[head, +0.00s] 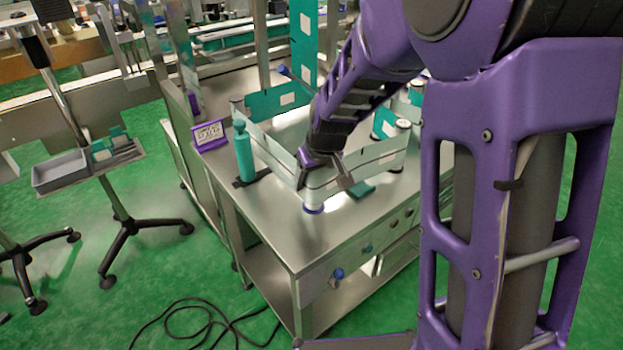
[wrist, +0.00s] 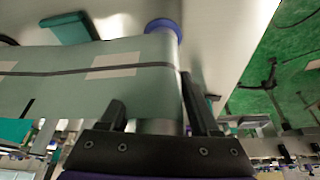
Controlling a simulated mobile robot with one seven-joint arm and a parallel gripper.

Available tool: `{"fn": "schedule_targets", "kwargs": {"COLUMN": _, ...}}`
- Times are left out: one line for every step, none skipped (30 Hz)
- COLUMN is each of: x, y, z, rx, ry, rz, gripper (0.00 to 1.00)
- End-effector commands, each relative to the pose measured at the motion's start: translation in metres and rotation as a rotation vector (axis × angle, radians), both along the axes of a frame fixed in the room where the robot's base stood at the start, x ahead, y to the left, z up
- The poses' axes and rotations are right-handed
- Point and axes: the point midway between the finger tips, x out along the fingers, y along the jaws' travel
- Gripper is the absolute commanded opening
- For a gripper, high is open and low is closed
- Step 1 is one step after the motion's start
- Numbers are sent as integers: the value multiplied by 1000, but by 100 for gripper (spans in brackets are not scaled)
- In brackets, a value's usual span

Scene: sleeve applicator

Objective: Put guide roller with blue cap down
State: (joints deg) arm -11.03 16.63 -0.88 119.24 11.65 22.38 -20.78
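The guide roller with blue cap (head: 314,196) stands upright at the near corner of the steel table in the head view, its blue end at the tabletop. In the wrist view its blue end (wrist: 163,26) shows at the top, and a pale, dark-striped film wraps around the roller. My gripper (head: 322,177) comes down from above at the roller. Its two fingers straddle the roller, also in the wrist view (wrist: 152,100), with a gap showing on one side, so it looks open around it. The film hides part of the roller.
The film band (head: 375,158) loops around other rollers on the steel table (head: 270,222). A teal bottle-like post (head: 243,153) and a purple-framed display (head: 209,133) stand to the left. A teal block (head: 362,189) lies right of the roller. The front table strip is clear.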

Motion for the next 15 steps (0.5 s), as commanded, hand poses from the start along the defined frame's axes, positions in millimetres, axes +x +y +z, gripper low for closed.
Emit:
{"fn": "schedule_targets", "kwargs": {"x": 0, "y": 0, "z": 0, "rx": 0, "ry": 0, "rz": 0, "gripper": 74}}
{"fn": "schedule_targets", "kwargs": {"x": 0, "y": 0, "z": 0, "rx": 0, "ry": 0, "rz": 0, "gripper": 78}}
{"fn": "schedule_targets", "kwargs": {"x": 0, "y": 0, "z": 0, "rx": 0, "ry": 0, "rz": 0, "gripper": 78}}
{"fn": "schedule_targets", "kwargs": {"x": 0, "y": 0, "z": 0, "rx": 0, "ry": 0, "rz": 0, "gripper": 78}}
{"fn": "schedule_targets", "kwargs": {"x": 0, "y": 0, "z": 0, "rx": 0, "ry": 0, "rz": 0, "gripper": 78}}
{"fn": "schedule_targets", "kwargs": {"x": 0, "y": 0, "z": 0, "rx": 0, "ry": 0, "rz": 0, "gripper": 78}}
{"fn": "schedule_targets", "kwargs": {"x": 0, "y": 0, "z": 0, "rx": 0, "ry": 0, "rz": 0, "gripper": 78}}
{"fn": "schedule_targets", "kwargs": {"x": 0, "y": 0, "z": 0, "rx": 0, "ry": 0, "rz": 0, "gripper": 78}}
{"fn": "schedule_targets", "kwargs": {"x": 0, "y": 0, "z": 0, "rx": 0, "ry": 0, "rz": 0, "gripper": 78}}
{"fn": "schedule_targets", "kwargs": {"x": 0, "y": 0, "z": 1, "rx": 0, "ry": 0, "rz": 0, "gripper": 78}}
{"fn": "schedule_targets", "kwargs": {"x": 0, "y": 0, "z": 2, "rx": 0, "ry": 0, "rz": 0, "gripper": 78}}
{"fn": "schedule_targets", "kwargs": {"x": -1, "y": 0, "z": 4, "rx": 0, "ry": -1, "rz": 0, "gripper": 78}}
{"fn": "schedule_targets", "kwargs": {"x": -1, "y": -1, "z": 6, "rx": 0, "ry": -1, "rz": 0, "gripper": 78}}
{"fn": "schedule_targets", "kwargs": {"x": -2, "y": -1, "z": 9, "rx": 0, "ry": -2, "rz": 0, "gripper": 78}}
{"fn": "schedule_targets", "kwargs": {"x": -4, "y": -2, "z": 15, "rx": 0, "ry": -3, "rz": 1, "gripper": 78}}
